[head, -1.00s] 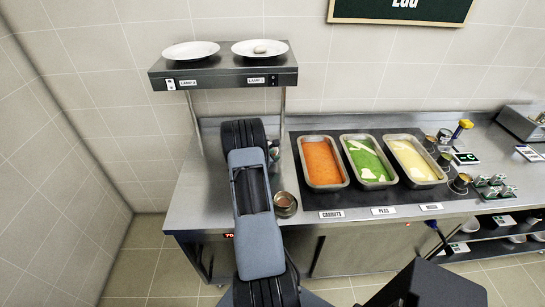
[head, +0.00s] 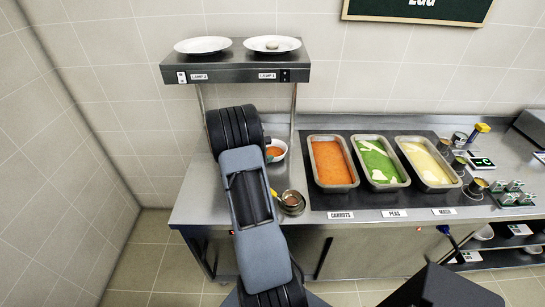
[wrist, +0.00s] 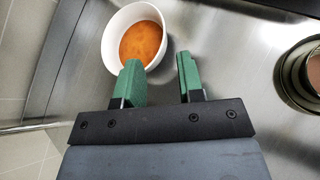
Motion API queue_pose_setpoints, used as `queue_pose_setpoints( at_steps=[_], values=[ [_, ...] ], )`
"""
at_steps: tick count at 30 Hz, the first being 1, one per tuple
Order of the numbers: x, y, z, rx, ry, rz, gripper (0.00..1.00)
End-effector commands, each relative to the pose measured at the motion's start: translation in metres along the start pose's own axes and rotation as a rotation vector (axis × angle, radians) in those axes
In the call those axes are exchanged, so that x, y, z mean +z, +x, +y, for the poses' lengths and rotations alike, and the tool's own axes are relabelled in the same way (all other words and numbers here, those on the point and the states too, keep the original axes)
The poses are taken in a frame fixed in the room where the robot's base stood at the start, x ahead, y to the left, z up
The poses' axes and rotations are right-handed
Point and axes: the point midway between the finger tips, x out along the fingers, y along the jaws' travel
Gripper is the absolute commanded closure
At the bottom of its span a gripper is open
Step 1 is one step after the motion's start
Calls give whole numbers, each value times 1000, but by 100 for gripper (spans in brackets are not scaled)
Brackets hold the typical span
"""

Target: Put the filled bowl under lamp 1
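A white bowl with orange filling (head: 275,150) stands on the counter below the lamp shelf, near its right post and partly behind my arm. It also shows in the wrist view (wrist: 137,36). The LAMP 1 label (head: 267,76) is on the right of the shelf front, the LAMP 2 label (head: 199,77) on the left. My gripper (wrist: 161,70) is open in the wrist view, with nothing between its green fingers. The left fingertip overlaps the bowl's near rim in the picture; I cannot tell whether they touch. In the head view my arm hides the gripper.
Two white plates stand on the shelf (head: 236,66). A round metal pot (head: 292,202) is on the counter right of my arm. Trays of carrots (head: 332,163), peas (head: 379,161) and a pale mash (head: 428,163) are further right. The counter left of my arm is clear.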

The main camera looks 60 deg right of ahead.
Motion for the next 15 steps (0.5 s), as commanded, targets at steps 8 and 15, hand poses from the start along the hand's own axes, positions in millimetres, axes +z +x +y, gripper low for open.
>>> queue_pose_setpoints(
  at_steps=[8,15],
  values=[
    [0,-15,0,-1,0,0,65],
    [16,-74,2,-20,190,66,65]
  ],
)
